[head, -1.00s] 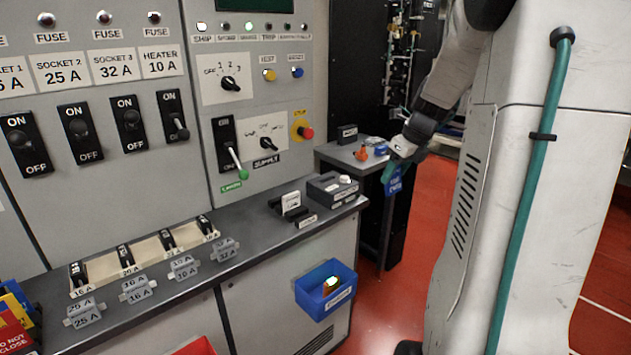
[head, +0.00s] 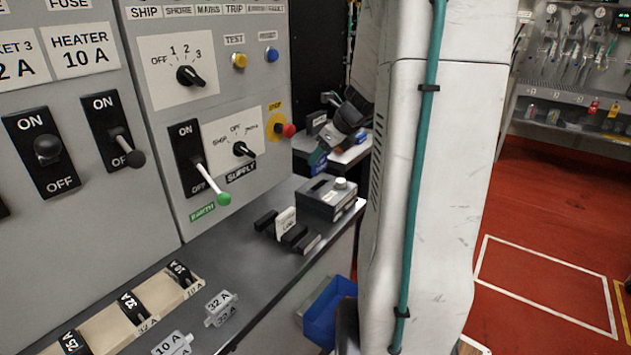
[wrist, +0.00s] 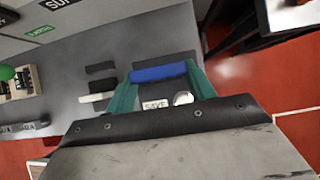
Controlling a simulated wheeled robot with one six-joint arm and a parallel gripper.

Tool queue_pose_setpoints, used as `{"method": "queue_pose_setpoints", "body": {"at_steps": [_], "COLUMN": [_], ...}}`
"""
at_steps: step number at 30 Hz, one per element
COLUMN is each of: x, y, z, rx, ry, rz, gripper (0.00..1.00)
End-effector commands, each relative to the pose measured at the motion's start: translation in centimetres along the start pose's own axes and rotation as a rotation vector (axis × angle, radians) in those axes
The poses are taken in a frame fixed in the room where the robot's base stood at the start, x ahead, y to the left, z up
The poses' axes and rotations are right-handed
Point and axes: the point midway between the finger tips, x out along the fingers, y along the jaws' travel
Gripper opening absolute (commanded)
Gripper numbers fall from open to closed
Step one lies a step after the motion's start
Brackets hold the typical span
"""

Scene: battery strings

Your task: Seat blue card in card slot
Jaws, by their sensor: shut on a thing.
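My gripper (head: 319,155) is above the bench near its far right end, in the head view partly behind my own white arm link. In the wrist view its teal fingers (wrist: 161,92) are shut on the blue card (wrist: 160,73), which shows as a narrow blue edge across them. A dark box (head: 326,197) with a white round button stands on the bench below my gripper. The button and a SAVE label (wrist: 155,105) show between the fingers in the wrist view. I cannot make out the slot opening, and the card appears apart from the box.
A white card (head: 286,222) stands between dark holders left of the box. The green-tipped earth lever (head: 223,198) juts from the panel. A small side table (head: 350,155) with items stands behind. Red floor lies open at right.

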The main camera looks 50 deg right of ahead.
Motion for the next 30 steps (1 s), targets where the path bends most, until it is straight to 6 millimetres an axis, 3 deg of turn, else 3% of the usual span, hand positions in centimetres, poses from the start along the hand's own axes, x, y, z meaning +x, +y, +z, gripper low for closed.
{"method": "queue_pose_setpoints", "body": {"at_steps": [3, 15, 26, 27, 29, 30], "x": [1.8, 5.6, 6.0, 6.0, 6.0, 6.0], "y": [0.1, 0.0, 0.0, 0.0, 0.0, 0.0], "z": [-1.3, -3.8, -4.0, -4.1, -4.0, -4.0], "rx": [0.002, 0.002, 0.0, 0.001, 0.0, 0.0], "ry": [0.002, 0.001, 0.001, 0.001, 0.0, 0.0], "rz": [0.003, 0.002, 0.0, 0.0, 0.0, 0.0], "gripper": [0.28, 0.28, 0.28, 0.57, 0.73, 0.76]}}
